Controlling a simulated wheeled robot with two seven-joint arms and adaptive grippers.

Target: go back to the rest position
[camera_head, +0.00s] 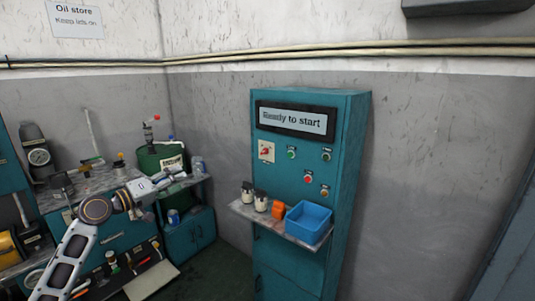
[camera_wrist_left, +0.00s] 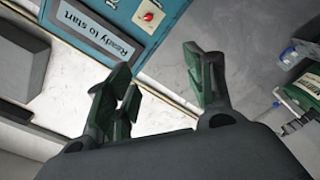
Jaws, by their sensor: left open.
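My left arm comes in from the left in the head view. Its gripper (camera_head: 174,180) is raised in front of the workbench and the green drum, left of the teal cabinet. In the left wrist view the fingers of this gripper (camera_wrist_left: 157,62) are spread apart with nothing between them. The teal control cabinet (camera_head: 345,170) stands upright and its display (camera_head: 292,121) reads "Ready to start". The display also shows tilted in the left wrist view (camera_wrist_left: 98,32). My right gripper is in neither view.
A shelf (camera_head: 262,218) on the cabinet's front carries a blue bin (camera_head: 308,222), an orange item (camera_head: 278,209) and small jars. A green drum (camera_head: 150,163) stands in the corner beside a cluttered workbench (camera_head: 100,180). The grey wall (camera_head: 430,170) right of the cabinet is clear.

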